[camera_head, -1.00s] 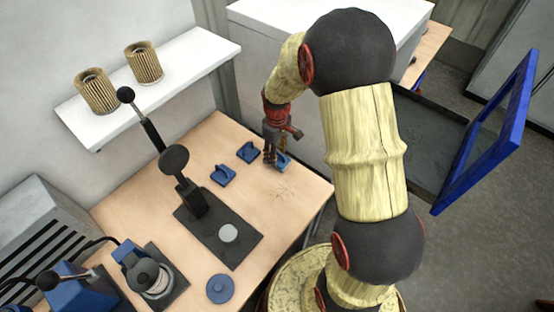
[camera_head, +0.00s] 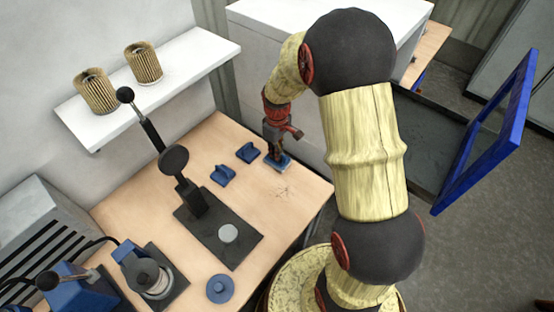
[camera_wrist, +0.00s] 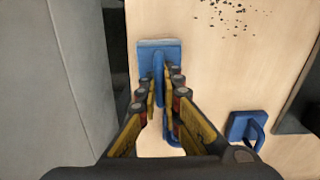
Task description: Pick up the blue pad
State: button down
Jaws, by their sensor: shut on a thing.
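Several blue pads with raised handles are on the wooden table. The blue pad (camera_head: 283,164) farthest right in the head view is under my gripper (camera_head: 276,154). In the wrist view this pad (camera_wrist: 152,46) lies flat, its handle between my fingers. My gripper (camera_wrist: 161,92) is shut on that handle, with the fingers on both sides of it. Part of the pad is hidden by the fingers. A third blue pad (camera_head: 223,175) lies farther left.
A black lever press (camera_head: 190,205) stands left of the pads, with a grey disc (camera_head: 228,233) on its base. A round blue lid (camera_head: 220,289) lies near the front edge. Two pleated filters (camera_head: 96,92) stand on a white shelf (camera_head: 210,55).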

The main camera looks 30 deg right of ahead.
jog(key=shift+s+a+f, duration=0.1)
jog(key=shift+s, duration=0.05)
jog(key=shift+r, duration=0.55)
notch_tip(320, 180, up, 2)
jog(key=shift+r+p, duration=0.2)
jog(key=shift+p, duration=0.5)
jog(key=s+d+r+p, duration=0.3)
jog(key=s+r, duration=0.6)
jog(key=s, duration=0.4)
jog(key=shift+d+r, duration=0.35)
jog(key=shift+d, duration=0.2)
jog(key=shift+s, duration=0.1)
